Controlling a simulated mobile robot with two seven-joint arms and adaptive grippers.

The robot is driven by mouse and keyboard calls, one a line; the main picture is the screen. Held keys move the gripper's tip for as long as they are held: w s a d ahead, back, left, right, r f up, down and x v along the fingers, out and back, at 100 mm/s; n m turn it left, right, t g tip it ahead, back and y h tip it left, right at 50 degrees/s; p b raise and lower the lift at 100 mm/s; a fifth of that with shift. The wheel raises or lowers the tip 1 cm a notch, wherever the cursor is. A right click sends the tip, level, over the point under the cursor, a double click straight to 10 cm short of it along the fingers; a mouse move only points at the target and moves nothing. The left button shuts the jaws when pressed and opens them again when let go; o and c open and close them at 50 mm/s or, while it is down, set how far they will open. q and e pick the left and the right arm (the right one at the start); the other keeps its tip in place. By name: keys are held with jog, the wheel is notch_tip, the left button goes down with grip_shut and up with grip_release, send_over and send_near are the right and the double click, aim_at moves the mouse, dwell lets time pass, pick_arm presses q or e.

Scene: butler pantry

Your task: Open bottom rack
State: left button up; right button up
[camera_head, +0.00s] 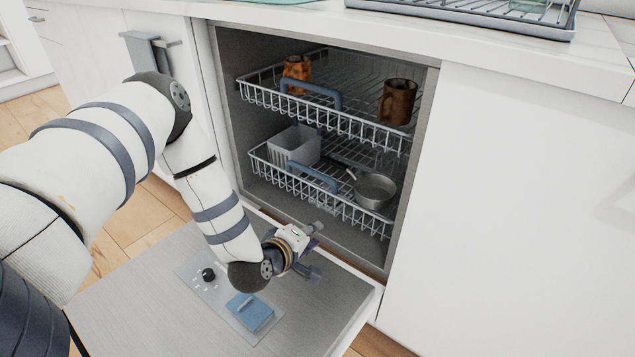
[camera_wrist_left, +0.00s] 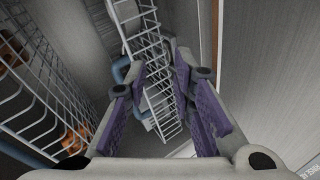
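The bottom rack (camera_head: 350,213) is a white wire basket low inside the open dishwasher. It has a blue handle (camera_head: 313,175) on its front and sits inside the cavity. My left gripper (camera_head: 314,250) is above the folded-down door, in front of and below the bottom rack, apart from it. In the left wrist view its purple-padded fingers (camera_wrist_left: 160,75) are open with nothing gripped. Beyond them the bottom rack (camera_wrist_left: 142,32) shows, with its blue handle (camera_wrist_left: 121,69) partly hidden by one finger. My right gripper is not in view.
The top rack (camera_head: 350,125) holds two brown mugs (camera_head: 397,101) and has its own blue handle. The bottom rack holds a grey bin (camera_head: 296,146) and a metal pan (camera_head: 374,190). The open door (camera_head: 150,290) lies flat below my left arm.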

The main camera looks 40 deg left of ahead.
aim_at(305, 171)
pick_arm(q)
jog(key=w+a+r+n+t+y+b, duration=0.25)
jog(key=w+a+n+y, duration=0.2)
jog(key=a, duration=0.65)
jog(key=shift+n, duration=0.35)
jog(key=b+x, duration=0.1)
jog(key=x, duration=0.3)
jog(key=b+x, duration=0.2)
jog(key=x, duration=0.1)
jog(key=b+x, duration=0.2)
jog(key=x, duration=0.2)
jog(key=shift+w+a+r, duration=0.1)
jog(key=shift+w+r, duration=0.15)
jog(key=shift+w, duration=0.15)
jog(key=shift+r, duration=0.1)
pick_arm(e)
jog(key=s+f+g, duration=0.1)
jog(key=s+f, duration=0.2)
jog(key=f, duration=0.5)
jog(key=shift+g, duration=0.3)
pick_arm(q)
jog(key=shift+c, duration=0.5)
grip_shut()
